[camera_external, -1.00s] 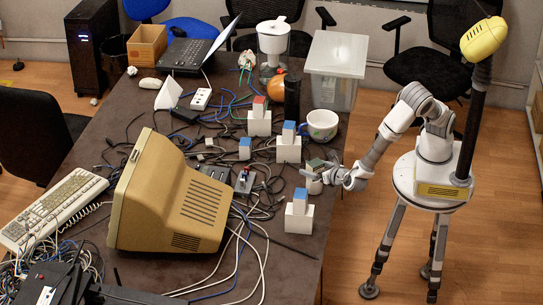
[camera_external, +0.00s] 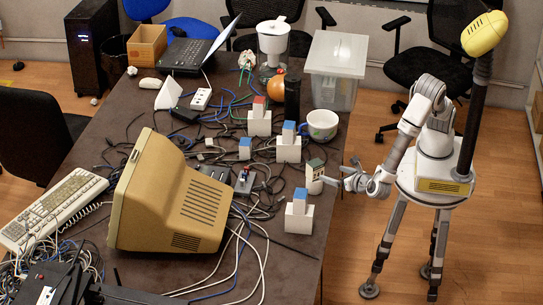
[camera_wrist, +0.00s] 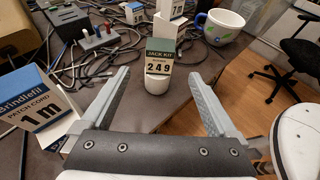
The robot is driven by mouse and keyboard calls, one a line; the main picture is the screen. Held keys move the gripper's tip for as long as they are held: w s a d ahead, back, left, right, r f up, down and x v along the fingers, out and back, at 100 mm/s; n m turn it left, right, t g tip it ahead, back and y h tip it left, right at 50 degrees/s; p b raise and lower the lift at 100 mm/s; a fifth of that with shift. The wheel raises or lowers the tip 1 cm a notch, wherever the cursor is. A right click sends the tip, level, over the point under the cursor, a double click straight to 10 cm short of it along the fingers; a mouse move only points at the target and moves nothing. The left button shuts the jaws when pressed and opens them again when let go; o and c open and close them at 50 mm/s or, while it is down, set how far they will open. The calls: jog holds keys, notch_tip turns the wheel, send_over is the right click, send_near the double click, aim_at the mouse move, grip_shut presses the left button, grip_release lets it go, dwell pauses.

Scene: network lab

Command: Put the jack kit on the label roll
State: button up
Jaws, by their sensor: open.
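The jack kit (camera_wrist: 160,57), a small box with a dark green top band and a pale front reading 249, stands upright on the label roll (camera_wrist: 157,84), a short white cylinder near the table's right edge. In the external view, the jack kit (camera_external: 315,167) sits above the white label roll (camera_external: 315,187). My gripper (camera_external: 343,178) is open and empty, just right of them and apart from them. In the wrist view, its two fingers (camera_wrist: 159,78) spread to either side with the jack kit beyond, between the tips.
A blue-and-white patch cord box (camera_wrist: 35,105) stands close on the left. Other white boxes (camera_external: 288,150) and a white cup (camera_external: 322,125) stand farther back. Cables and a beige monitor (camera_external: 170,195) crowd the table.

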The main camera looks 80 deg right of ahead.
jog(key=s+d+r+m+g+y, duration=0.1)
jog(key=d+r+m+g+y, duration=0.1)
jog(key=d+r+m+g, duration=0.5)
jog(key=s+d+r+m+y, duration=0.2)
jog(key=d+m, duration=0.4)
jog(key=d, duration=0.4)
jog(key=s+d+r+m+t+y, duration=0.3)
jog(key=s+d+r+m+y, duration=0.2)
jog(key=m, duration=0.9)
jog(key=s+d+r, duration=0.3)
jog(key=s, duration=0.1)
jog(key=shift+s+d+r+y, duration=0.2)
jog(key=shift+s+d+y, duration=0.1)
jog(key=shift+d, duration=0.1)
jog(key=shift+r, duration=0.1)
notch_tip(320, 180, up, 10)
jog(key=p, duration=0.9)
jog(key=shift+f+p, duration=0.25)
jog(key=shift+p, duration=0.1)
